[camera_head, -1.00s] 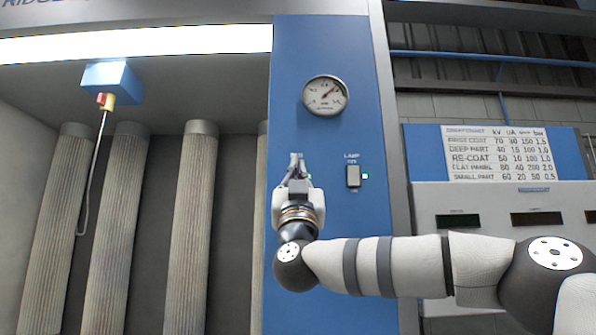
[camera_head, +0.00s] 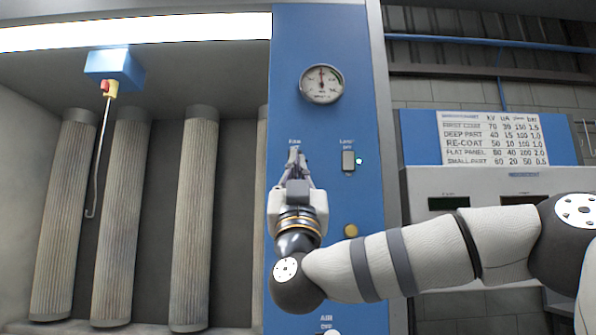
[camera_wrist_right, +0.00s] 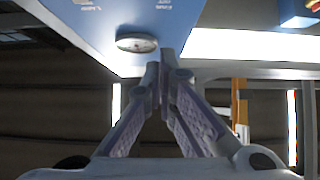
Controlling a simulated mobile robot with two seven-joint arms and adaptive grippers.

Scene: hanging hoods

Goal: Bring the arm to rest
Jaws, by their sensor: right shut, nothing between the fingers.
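My right gripper (camera_head: 294,157) is in front of the blue control panel (camera_head: 345,30), just below the fan label. Its fingers are closed together with nothing between them. It covers the spot under that label, so any switch there is hidden, and I cannot tell if the tips touch the panel. In the right wrist view the fingertips (camera_wrist_right: 162,62) meet at a point, with the panel (camera_wrist_right: 100,25) beyond. My right arm (camera_head: 400,262) reaches in from the right, bent at the wrist. My left gripper is not in view.
A settings chart (camera_head: 492,138) is at right.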

